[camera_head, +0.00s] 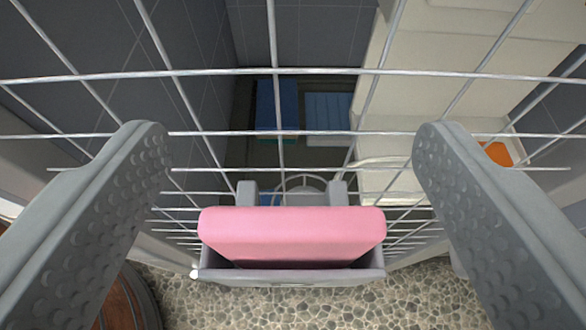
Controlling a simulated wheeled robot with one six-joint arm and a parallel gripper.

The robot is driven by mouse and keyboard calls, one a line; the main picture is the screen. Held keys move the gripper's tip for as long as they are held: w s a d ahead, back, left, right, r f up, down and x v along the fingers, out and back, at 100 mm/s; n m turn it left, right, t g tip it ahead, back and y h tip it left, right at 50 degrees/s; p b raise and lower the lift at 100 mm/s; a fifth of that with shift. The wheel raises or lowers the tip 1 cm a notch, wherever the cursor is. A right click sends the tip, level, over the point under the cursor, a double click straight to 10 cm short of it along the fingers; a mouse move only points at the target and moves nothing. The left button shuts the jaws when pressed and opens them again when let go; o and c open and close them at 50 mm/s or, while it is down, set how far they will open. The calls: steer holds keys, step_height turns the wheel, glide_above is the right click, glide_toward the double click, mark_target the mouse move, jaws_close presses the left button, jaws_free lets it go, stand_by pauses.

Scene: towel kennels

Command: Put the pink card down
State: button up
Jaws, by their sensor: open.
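The pink card (292,232) is a thick pink block with rounded corners. It sits in a shallow grey holder (290,276) that hangs on a wire grid, and its upper part stands above the holder's front lip. My gripper (292,140) is open, with one dimpled grey finger at the left and one at the right. The card lies between and below the fingertips, and neither finger appears to touch it. The card's lower edge is hidden in the holder.
The wire grid (325,132) spans the view behind the holder. Beyond it are a blue item (276,108), pale cabinetry (455,60) and an orange item (497,153). Pebbled floor (410,300) shows below, with a round brown wooden object (128,300) at the lower left.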

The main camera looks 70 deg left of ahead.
steer(key=shift+r, duration=0.45)
steer(key=v, duration=1.2)
steer(key=shift+r, duration=0.15)
steer(key=s+a+r+m+t+h, duration=0.3)
steer(key=s+r+m+t+h, duration=0.1)
steer(key=s+r, duration=0.4)
steer(key=s+a+r+m+t+h, duration=0.4)
steer(key=s+r, duration=0.3)
steer(key=r, duration=0.6)
steer(key=s+a+r+m+t+h, duration=0.3)
steer(key=s+r+m+t+h, duration=0.1)
steer(key=s+r, duration=0.4)
step_height(320, 180, up, 3)
steer(key=shift+s+a+f+m+t+h, duration=0.1)
steer(key=shift+s+a+m+t+h, duration=0.4)
steer(key=shift+m, duration=0.7)
steer(key=shift+w+d, duration=0.25)
